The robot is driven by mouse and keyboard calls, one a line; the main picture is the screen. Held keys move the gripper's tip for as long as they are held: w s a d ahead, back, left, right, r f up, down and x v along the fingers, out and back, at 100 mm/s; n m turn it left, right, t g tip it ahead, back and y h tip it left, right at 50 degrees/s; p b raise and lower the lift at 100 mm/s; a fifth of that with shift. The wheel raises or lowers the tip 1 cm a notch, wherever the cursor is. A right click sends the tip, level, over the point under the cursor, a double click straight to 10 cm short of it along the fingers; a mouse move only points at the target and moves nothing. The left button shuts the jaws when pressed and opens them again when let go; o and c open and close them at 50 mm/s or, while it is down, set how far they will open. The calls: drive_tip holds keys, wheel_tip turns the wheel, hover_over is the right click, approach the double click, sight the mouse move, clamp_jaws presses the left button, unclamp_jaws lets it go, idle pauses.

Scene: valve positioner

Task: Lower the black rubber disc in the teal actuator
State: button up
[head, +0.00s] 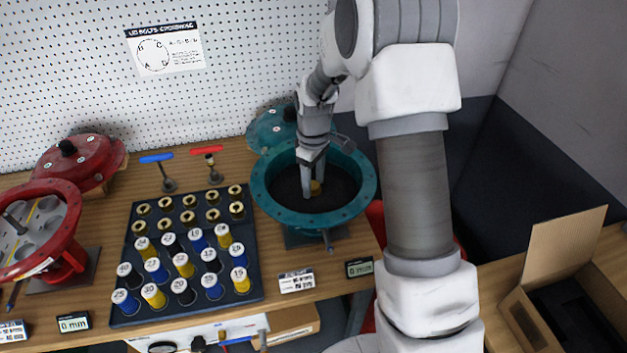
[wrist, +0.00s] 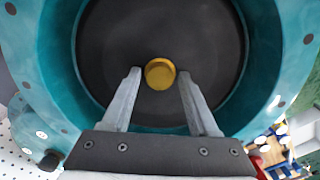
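The teal actuator (head: 265,200) is an open round housing on the bench. The black rubber disc (head: 342,188) lies inside its rim, and it fills much of the wrist view (wrist: 205,40). A round yellow-gold knob (wrist: 160,73) stands at the disc's middle; it is partly hidden by a finger in the head view (head: 316,187). My gripper (head: 310,192) points down into the housing. In the wrist view its fingertips (wrist: 159,74) are apart, one on each side of the knob, with narrow gaps showing. How deep the fingertips reach beside the knob is hard to tell.
The teal lid (head: 270,128) lies behind the housing. A black tray (head: 152,318) of numbered yellow, blue, black and gold pieces is to the left. Red and blue T-handles (head: 208,151) stand behind it. A red actuator (head: 68,225) is far left. A "0 mm" display (head: 359,268) is in front.

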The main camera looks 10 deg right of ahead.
drive_tip(key=shift+o, duration=0.7)
wheel_tip(320, 180, up, 18)
drive_tip(key=shift+f, duration=0.25)
